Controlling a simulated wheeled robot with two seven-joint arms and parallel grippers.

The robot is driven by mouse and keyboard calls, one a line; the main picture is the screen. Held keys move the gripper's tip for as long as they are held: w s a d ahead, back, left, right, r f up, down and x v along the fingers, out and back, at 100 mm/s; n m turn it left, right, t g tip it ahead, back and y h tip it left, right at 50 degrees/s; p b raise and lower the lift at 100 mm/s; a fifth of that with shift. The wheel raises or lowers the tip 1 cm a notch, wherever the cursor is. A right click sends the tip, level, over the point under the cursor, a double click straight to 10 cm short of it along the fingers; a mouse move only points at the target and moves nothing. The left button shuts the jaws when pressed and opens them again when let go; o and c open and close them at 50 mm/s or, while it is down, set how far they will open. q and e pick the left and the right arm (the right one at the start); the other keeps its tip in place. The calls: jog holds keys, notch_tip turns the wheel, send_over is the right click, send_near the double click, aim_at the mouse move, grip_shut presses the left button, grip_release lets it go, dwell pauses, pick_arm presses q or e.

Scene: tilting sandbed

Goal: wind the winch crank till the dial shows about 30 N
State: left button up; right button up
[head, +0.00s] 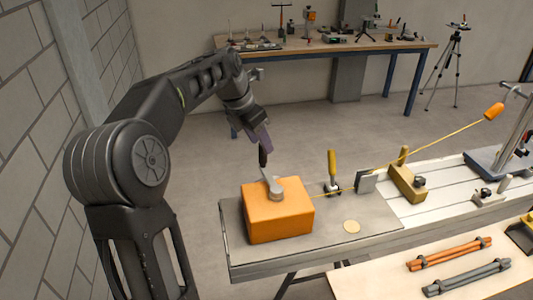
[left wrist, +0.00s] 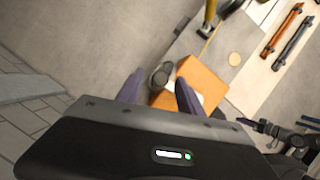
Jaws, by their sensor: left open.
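The winch is an orange box (head: 278,222) at the left end of the long bench, and it also shows in the left wrist view (left wrist: 205,78). A grey crank arm (head: 271,183) sits on its top, with a dark upright handle (head: 263,157) at its outer end. My left gripper (head: 262,143) is open just above the handle. In the left wrist view the open purple fingers (left wrist: 158,94) are on either side of the handle's dark round end (left wrist: 160,74); I cannot tell whether they touch it. No dial reading is legible.
A yellow cord (head: 440,137) runs from the winch past a yellow-handled clamp (head: 332,170) and a yellow block (head: 407,181) to an orange cylinder (head: 494,111). A tan disc (head: 351,227) lies beside the winch. Orange rods (head: 450,254) and grey rods (head: 467,278) lie in front.

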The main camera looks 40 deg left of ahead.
pick_arm(q)
jog(key=x, duration=0.6)
jog(key=shift+f+p, duration=0.15)
jog(key=shift+p, duration=0.2)
jog(key=shift+w, duration=0.15)
grip_shut()
dwell(0.9)
